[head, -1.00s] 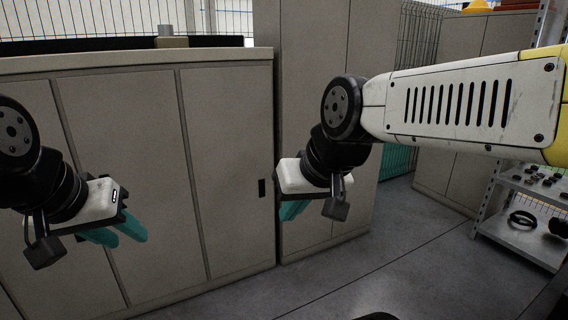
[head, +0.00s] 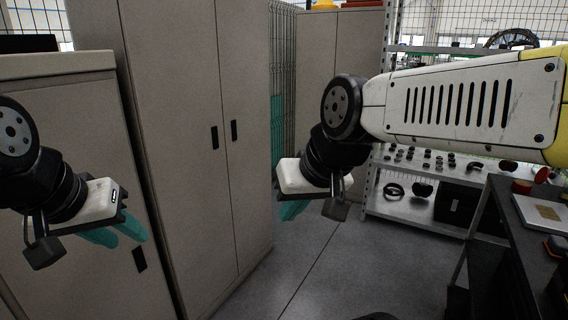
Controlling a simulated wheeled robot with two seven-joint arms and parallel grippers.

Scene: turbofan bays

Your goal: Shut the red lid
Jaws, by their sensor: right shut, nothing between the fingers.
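I cannot make out a red lid for certain in the head view. A small red round item (head: 543,174) sits on the dark bench at the right, too small to tell what it is. My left gripper (head: 119,235) is in front of the low beige cabinet at the left, its two teal fingers apart and empty. My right gripper (head: 291,210) hangs near the middle of the view, fingers shut on nothing and partly hidden behind its own wrist. Neither gripper is near the red item.
A tall beige cabinet (head: 185,120) stands left of centre, with another cabinet (head: 345,50) behind. A metal shelf (head: 400,212) holds dark parts. The dark bench (head: 500,205) at the right carries a laptop-like slab (head: 540,214). Grey floor (head: 330,265) is clear in the middle.

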